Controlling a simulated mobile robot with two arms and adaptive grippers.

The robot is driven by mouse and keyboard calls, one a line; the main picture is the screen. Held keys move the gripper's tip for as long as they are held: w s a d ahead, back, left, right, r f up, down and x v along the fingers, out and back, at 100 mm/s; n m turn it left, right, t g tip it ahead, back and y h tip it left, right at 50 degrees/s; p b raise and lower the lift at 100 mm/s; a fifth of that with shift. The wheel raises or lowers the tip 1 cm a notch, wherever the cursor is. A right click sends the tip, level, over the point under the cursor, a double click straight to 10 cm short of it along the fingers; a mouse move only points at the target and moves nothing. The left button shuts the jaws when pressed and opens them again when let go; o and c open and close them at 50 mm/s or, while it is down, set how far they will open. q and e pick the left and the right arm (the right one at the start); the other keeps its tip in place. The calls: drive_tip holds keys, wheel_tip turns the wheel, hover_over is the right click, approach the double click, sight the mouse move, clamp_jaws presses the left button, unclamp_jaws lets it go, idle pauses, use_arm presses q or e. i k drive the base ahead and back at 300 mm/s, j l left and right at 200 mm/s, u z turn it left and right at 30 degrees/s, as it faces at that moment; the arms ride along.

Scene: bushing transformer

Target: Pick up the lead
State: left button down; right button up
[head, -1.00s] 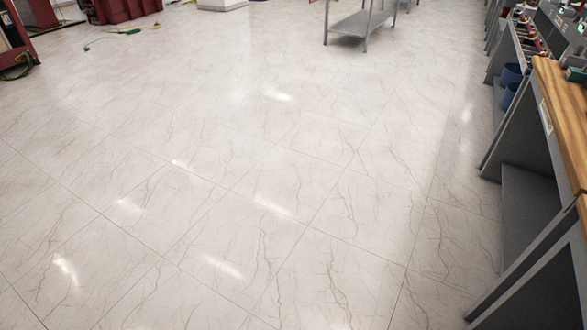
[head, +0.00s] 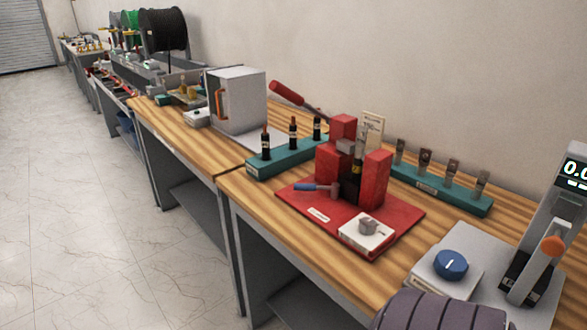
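Nothing in the head view is clearly marked as the lead. Several dark upright pieces stand in a teal rack (head: 290,158) on the wooden bench, the nearest one (head: 265,145) with a reddish top. A dark piece with a yellowish band (head: 356,167) stands upright in a red fixture (head: 375,180) on a red base plate. I cannot tell which of these, if any, is the lead. Neither of my grippers is in view.
A second teal rack (head: 455,193) holds several flat metal pieces. A grey instrument with a blue knob (head: 451,265) stands at right. A ribbed dark purple-grey thing (head: 440,312) fills the bottom edge. Cable spools (head: 163,28) stand far left. Floor at left is clear.

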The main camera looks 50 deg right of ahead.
sight(361, 141)
drive_tip(key=z, duration=0.4)
drive_tip(key=i+j+z, duration=0.1)
drive_tip(key=z, duration=0.65)
drive_tip(key=i+j+z, duration=0.1)
drive_tip(key=z, duration=0.3)
